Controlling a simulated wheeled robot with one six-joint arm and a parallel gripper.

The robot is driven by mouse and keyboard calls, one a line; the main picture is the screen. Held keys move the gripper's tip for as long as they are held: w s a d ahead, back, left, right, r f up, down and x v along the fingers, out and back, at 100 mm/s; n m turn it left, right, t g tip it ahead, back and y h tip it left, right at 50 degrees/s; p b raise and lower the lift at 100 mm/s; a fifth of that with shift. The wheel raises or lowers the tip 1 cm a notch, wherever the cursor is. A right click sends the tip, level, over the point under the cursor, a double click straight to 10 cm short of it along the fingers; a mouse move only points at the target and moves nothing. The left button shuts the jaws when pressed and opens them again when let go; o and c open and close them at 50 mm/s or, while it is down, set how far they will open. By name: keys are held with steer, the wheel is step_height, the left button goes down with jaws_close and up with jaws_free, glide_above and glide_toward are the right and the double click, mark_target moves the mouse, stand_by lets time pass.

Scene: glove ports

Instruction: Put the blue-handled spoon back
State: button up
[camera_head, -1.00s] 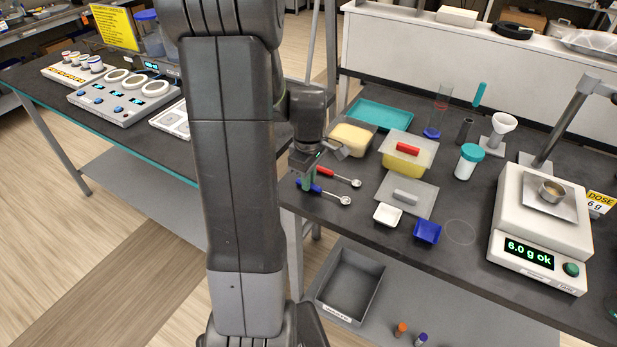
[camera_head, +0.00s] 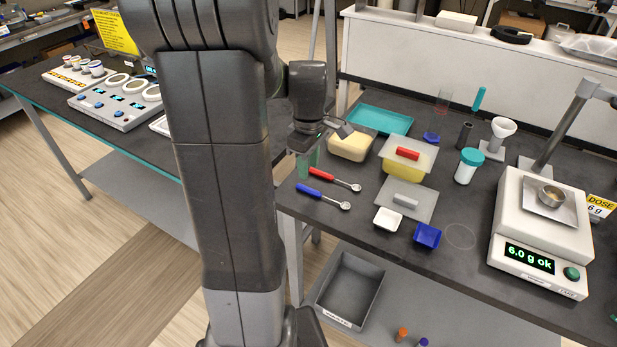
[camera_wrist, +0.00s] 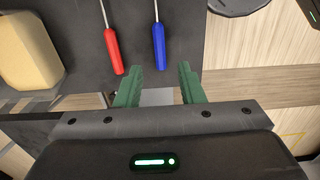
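The blue-handled spoon (camera_head: 323,196) lies on the dark bench near its left front edge, its bowl to the right. It also shows in the wrist view (camera_wrist: 158,46), handle end toward my gripper. The red-handled spoon (camera_head: 334,179) lies parallel just behind it, and left of it in the wrist view (camera_wrist: 113,52). My gripper (camera_head: 308,165) is above the bench edge, with green fingers. In the wrist view my gripper (camera_wrist: 155,85) has its fingers apart with nothing between them, short of the blue handle.
A tub of pale material (camera_head: 350,146), a lidded yellow tub (camera_head: 404,171), a grey lid (camera_head: 422,208), a white dish (camera_head: 388,219) and a blue dish (camera_head: 427,236) stand nearby. A scale (camera_head: 541,248) reading "6.0 g ok" is at right. A grey bin (camera_head: 352,289) sits below.

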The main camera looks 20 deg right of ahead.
step_height(320, 180, up, 6)
steer(key=shift+f, duration=0.25)
